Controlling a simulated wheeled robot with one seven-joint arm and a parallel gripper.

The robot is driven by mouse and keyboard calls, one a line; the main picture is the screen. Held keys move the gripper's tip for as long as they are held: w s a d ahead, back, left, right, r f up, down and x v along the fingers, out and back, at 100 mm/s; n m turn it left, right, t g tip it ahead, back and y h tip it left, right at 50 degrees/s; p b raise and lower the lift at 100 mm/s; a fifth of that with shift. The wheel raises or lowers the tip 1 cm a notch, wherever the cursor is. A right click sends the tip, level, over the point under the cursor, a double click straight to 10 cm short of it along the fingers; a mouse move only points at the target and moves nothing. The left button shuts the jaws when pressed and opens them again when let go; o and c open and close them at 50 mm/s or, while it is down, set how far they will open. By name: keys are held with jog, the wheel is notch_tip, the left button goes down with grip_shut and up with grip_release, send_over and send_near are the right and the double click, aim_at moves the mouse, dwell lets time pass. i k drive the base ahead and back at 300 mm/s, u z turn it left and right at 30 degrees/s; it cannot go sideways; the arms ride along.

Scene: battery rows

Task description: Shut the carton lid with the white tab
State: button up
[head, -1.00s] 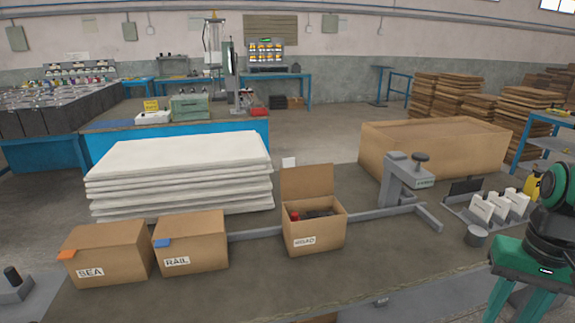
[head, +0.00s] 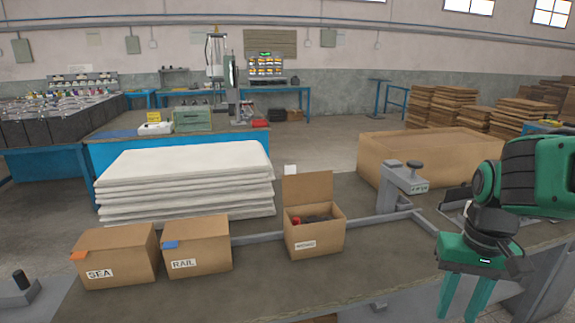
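The open carton (head: 317,239) stands at the middle of the bench, with a white label on its front that is too small to read surely. Its lid (head: 308,187) stands up at the back, and the white tab (head: 290,169) sticks up at the lid's top left edge. Red and dark items (head: 312,219) lie inside. My gripper (head: 458,310) hangs at the lower right, well right of the carton, pointing down. Its two green fingers are apart with nothing seen between them; their tips run near the frame's bottom edge.
Two shut cartons, SEA (head: 118,258) with an orange tab and RAIL (head: 197,248) with a blue tab, stand left. A white sheet stack (head: 185,175) lies behind them. A grey clamp device (head: 402,187) and a large brown box (head: 430,160) stand right of the open carton.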

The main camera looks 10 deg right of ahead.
aim_at(307, 188)
jog(key=i, duration=1)
